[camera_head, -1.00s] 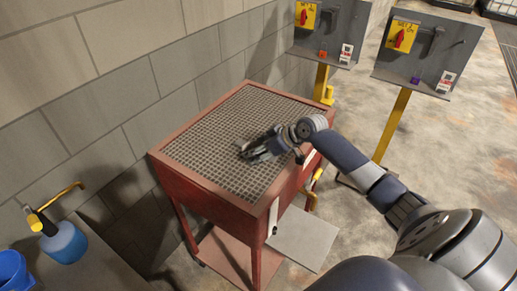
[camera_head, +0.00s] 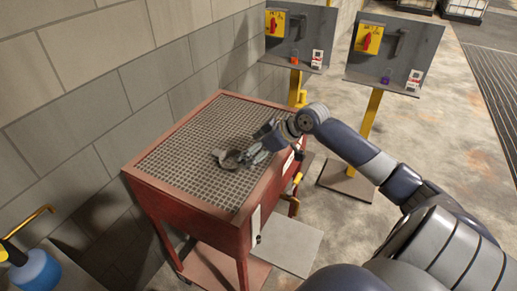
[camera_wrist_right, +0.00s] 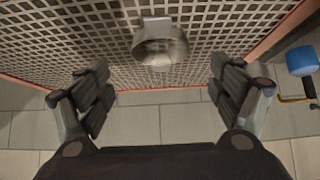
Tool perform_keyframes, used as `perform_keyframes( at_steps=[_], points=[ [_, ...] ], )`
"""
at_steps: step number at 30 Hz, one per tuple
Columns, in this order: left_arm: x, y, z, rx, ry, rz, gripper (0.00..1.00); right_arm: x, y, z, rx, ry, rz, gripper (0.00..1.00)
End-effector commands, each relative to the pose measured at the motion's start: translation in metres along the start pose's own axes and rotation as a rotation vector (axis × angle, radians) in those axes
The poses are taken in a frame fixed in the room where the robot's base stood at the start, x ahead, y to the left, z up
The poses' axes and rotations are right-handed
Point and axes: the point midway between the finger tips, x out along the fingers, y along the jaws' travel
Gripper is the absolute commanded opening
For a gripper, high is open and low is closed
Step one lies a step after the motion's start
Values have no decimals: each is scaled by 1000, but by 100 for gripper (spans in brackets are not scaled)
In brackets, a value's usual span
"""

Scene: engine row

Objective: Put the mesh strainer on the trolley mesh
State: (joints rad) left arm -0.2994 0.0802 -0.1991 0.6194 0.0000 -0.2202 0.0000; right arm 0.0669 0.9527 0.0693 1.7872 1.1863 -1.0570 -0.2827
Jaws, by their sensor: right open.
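The mesh strainer (camera_head: 229,158) rests on the mesh top of the red trolley (camera_head: 190,140), near its middle. In the right wrist view the strainer (camera_wrist_right: 160,45) shows as a round grey cup with a small tab, lying on the trolley mesh (camera_wrist_right: 80,40). My right gripper (camera_head: 250,156) is just right of the strainer in the head view. In the wrist view my right gripper (camera_wrist_right: 160,97) is open, its fingers wide apart and empty, with the strainer beyond them and not touched. My left gripper is not in view.
A block wall (camera_head: 80,80) runs along the trolley's left side. Two grey panels on yellow posts (camera_head: 372,115) stand behind and to the right. A blue container (camera_head: 38,270) is at the lower left. Most of the mesh is bare.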

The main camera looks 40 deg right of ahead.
Motion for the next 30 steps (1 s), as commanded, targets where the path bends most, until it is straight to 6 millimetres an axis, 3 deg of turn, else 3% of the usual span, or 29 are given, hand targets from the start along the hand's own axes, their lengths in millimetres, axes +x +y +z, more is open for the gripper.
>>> perform_keyframes(
  at_steps=[3,9,30],
  points=[
    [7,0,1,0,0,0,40,-18,0,3,-2,-4,0,86],
    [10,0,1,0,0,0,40,-35,-1,1,-1,-1,-1,86],
    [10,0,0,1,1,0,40,-39,-1,-1,-1,0,-2,86]
  ],
)
